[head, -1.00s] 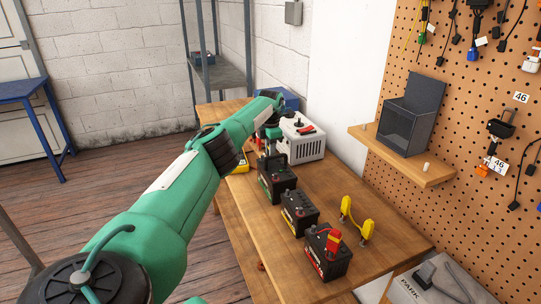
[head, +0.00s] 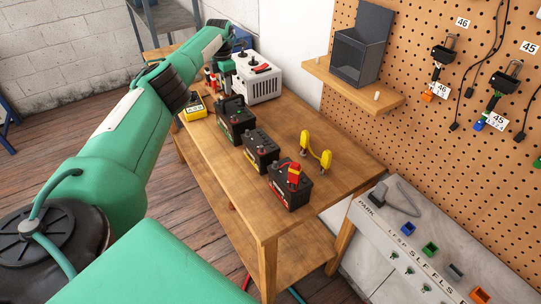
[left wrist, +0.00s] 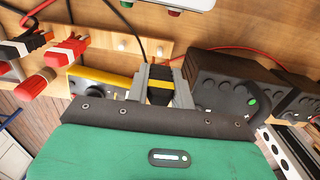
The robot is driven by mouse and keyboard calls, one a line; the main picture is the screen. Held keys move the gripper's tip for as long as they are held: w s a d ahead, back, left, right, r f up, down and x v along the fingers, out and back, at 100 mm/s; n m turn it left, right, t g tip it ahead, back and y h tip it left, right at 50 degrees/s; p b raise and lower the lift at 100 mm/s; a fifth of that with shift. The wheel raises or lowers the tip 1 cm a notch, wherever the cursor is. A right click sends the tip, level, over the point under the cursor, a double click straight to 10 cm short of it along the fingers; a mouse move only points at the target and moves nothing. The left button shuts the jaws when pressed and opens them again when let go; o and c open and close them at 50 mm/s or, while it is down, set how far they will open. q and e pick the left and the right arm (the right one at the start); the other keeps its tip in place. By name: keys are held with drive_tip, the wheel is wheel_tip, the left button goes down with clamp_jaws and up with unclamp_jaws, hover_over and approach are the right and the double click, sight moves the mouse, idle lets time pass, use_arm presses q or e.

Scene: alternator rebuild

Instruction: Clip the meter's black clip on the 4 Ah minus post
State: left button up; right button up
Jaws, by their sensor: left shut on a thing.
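My left gripper (left wrist: 161,78) is shut on a black piece with a yellow band, which looks like the meter's black clip (left wrist: 160,90); a black cable runs near it. In the head view the left arm reaches to the table's far end, and its fingers are too small to make out. The yellow meter (head: 194,107) lies at the table's left edge; it also shows left of the fingers in the wrist view (left wrist: 92,80). Three black batteries stand in a row: far (head: 236,121), middle (head: 261,152), near (head: 289,190). Their Ah labels are unreadable. My right gripper is out of view.
A red clip-like piece (head: 294,173) sits on the near battery. The wooden table (head: 340,185) is clear at right.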

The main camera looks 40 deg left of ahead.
use_arm(q)
drive_tip(key=r+p, duration=0.4)
drive_tip(key=r, duration=0.1)
drive_tip(key=r+p, duration=0.5)
drive_tip(key=r, duration=0.1)
drive_tip(key=shift+s+d, duration=0.1)
drive_tip(key=shift+d, duration=0.1)
drive_tip(key=s+d+p, duration=0.1)
drive_tip(key=d+p, duration=0.1)
drive_tip(key=p, duration=0.8)
hover_over(275, 162)
wheel_tip(275, 162, down, 3)
drive_tip(key=shift+f+b, duration=1.35)
drive_tip(key=shift+b, duration=0.1)
drive_tip(key=shift+f, duration=0.15)
